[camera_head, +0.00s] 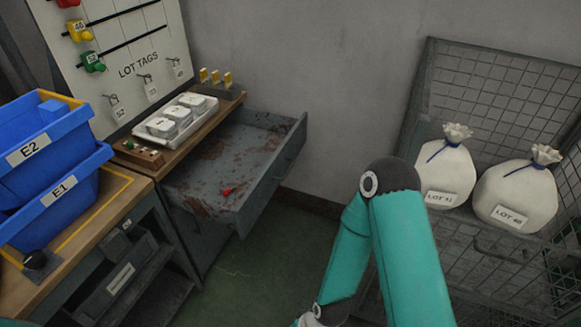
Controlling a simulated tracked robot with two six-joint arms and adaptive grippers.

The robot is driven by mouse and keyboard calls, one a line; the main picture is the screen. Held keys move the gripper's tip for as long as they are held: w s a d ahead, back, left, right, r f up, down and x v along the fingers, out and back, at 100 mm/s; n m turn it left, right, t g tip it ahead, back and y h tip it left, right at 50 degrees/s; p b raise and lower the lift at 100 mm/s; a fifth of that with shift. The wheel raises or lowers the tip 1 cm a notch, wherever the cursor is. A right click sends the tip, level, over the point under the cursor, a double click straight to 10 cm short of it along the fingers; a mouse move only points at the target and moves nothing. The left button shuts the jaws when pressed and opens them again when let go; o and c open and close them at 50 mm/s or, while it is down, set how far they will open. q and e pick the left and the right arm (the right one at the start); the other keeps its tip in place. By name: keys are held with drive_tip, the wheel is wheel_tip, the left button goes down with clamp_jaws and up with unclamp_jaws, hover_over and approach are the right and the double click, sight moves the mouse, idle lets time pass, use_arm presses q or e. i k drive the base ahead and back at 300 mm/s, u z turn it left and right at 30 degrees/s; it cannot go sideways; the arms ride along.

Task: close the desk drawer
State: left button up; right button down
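The desk drawer (287,168) is grey metal with worn, rust-stained sides and floor. It is pulled well out from under the wooden desk top (150,165), with its front facing right. A small red item (227,191) lies on the drawer floor. My teal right arm rises from the bottom of the view and bends at a dark elbow, to the right of the drawer and apart from it. The arm's lower end runs out of the picture, so the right gripper does not show. My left gripper does not show either.
Blue bins E2 (45,135) and E1 (60,205) stand on the desk at left. A white tray (190,128) sits above the drawer. A wire cage (500,90) with two white sacks (445,172) stands at right. Green floor is clear between.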

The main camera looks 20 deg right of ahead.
sight(252, 150)
drive_tip(key=z, duration=0.05)
drive_tip(key=i, duration=0.85)
drive_tip(key=u, duration=0.1)
